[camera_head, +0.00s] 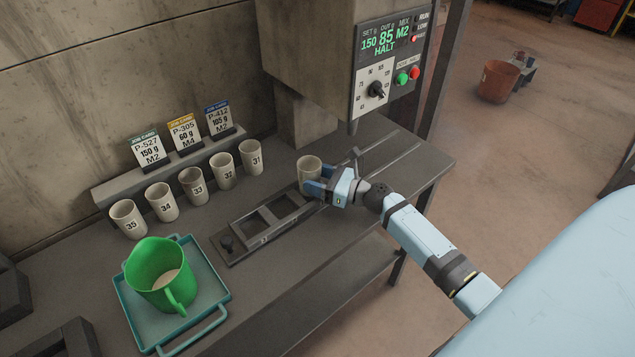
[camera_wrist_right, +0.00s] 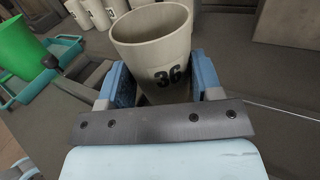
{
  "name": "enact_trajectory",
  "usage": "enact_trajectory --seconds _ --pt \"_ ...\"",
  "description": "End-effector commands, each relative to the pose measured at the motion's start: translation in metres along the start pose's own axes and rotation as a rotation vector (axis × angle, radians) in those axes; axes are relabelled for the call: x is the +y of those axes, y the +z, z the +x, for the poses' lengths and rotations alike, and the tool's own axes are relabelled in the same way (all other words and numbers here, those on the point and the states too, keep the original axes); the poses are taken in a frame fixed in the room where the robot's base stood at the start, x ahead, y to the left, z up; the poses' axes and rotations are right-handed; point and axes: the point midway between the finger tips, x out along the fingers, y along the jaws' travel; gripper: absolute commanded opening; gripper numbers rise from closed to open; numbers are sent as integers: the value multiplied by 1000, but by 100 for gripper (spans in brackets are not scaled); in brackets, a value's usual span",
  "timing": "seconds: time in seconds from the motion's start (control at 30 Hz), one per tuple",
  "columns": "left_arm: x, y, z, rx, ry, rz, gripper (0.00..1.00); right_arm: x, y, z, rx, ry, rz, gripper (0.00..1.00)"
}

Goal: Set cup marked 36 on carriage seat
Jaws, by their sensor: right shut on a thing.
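The cup marked 36 (camera_wrist_right: 153,42) is cream-coloured and upright between the blue fingers of my right gripper (camera_wrist_right: 163,85). My right gripper is shut on it; its number faces the wrist camera. In the head view the same cup (camera_head: 309,172) is at the right end of the dark carriage (camera_head: 240,250), with my right gripper (camera_head: 318,188) reaching in from the right. The carriage has square openings and a black knob. The cup's base is partly hidden, so I cannot tell whether it touches the carriage. My left gripper is not in view.
Cups marked 31 (camera_head: 251,158), 32, 33, 34 and 35 (camera_head: 128,220) stand in a row behind the carriage. Job cards (camera_head: 185,134) stand behind them. A green jug (camera_head: 155,265) sits on a teal tray (camera_head: 207,275) at left. The dispenser panel (camera_head: 384,75) reads HALT.

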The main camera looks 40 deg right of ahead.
Motion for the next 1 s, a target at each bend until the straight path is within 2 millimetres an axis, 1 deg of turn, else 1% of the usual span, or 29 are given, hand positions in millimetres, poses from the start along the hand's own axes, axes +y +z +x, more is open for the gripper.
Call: enact_trajectory --seconds 0.03,0.1,0.37,0.5,0.53,0.57,0.6,0.63,0.87,0.97,1.0 --pt "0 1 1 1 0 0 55 0 -8 0 -1 -1 4 33" --pt "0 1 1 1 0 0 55 -1 -14 0 0 -2 3 33" --pt "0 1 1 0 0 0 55 -1 -16 0 -1 -1 0 33" --pt "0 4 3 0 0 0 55 -1 -20 0 -1 -1 0 33" --pt "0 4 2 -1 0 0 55 -1 -19 0 -1 -1 0 64" --pt "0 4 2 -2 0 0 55 -1 -18 0 -1 -1 0 71" --pt "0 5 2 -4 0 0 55 -1 -18 0 -1 0 0 80" --pt "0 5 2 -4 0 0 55 -1 -18 0 -1 0 0 85" --pt "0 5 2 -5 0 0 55 -1 -18 0 -1 -1 0 85" --pt "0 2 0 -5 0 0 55 -1 -13 0 -1 0 0 85" --pt "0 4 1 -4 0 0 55 -1 -16 -4 0 -1 1 85"
